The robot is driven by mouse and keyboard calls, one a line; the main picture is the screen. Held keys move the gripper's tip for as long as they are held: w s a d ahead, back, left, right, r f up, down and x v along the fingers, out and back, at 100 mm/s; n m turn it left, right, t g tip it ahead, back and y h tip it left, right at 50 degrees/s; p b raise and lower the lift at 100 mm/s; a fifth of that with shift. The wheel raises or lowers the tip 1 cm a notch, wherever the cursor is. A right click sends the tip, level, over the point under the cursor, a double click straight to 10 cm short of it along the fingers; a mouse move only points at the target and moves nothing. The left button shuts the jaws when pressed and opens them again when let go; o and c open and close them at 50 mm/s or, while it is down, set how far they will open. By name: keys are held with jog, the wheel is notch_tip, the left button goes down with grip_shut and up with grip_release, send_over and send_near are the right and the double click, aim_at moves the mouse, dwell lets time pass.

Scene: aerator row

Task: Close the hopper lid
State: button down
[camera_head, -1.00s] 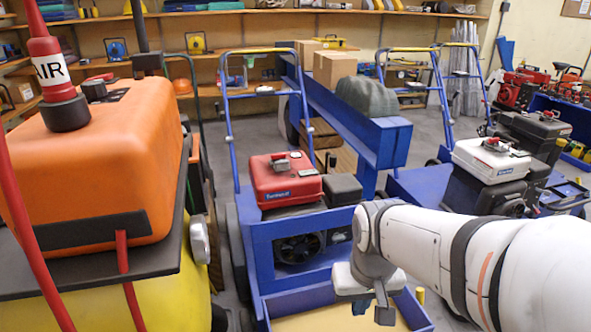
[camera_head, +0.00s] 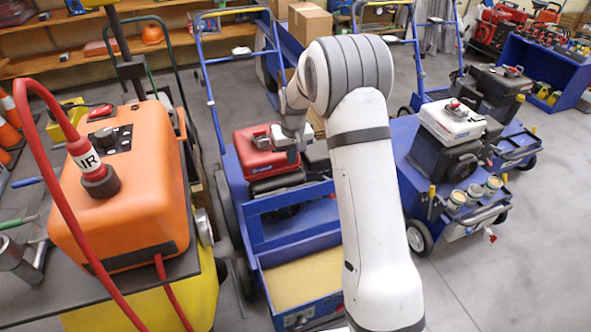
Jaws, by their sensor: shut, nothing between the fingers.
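The blue aerator in the middle carries an open-topped box with tan contents (camera_head: 308,277) at its front, which looks like the hopper. A blue panel (camera_head: 268,233) stands up behind the box; I cannot tell for sure whether it is the lid. My gripper (camera_head: 291,148) is shut and empty. It hangs over the right side of the red engine cover (camera_head: 262,152), behind and above the blue panel. I cannot tell whether it touches the cover. My arm hides part of the machine's right side.
An orange tank (camera_head: 125,190) with a red hose stands close on the left. A second blue aerator with a white-topped engine (camera_head: 452,122) stands on the right, with several cans at its front. Grey floor (camera_head: 520,265) is clear at the lower right.

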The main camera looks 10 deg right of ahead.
notch_tip(320, 180, down, 9)
jog(key=s, duration=0.2)
jog(key=shift+s+d, duration=0.25)
dwell(0.3)
jog(key=shift+f, duration=0.1)
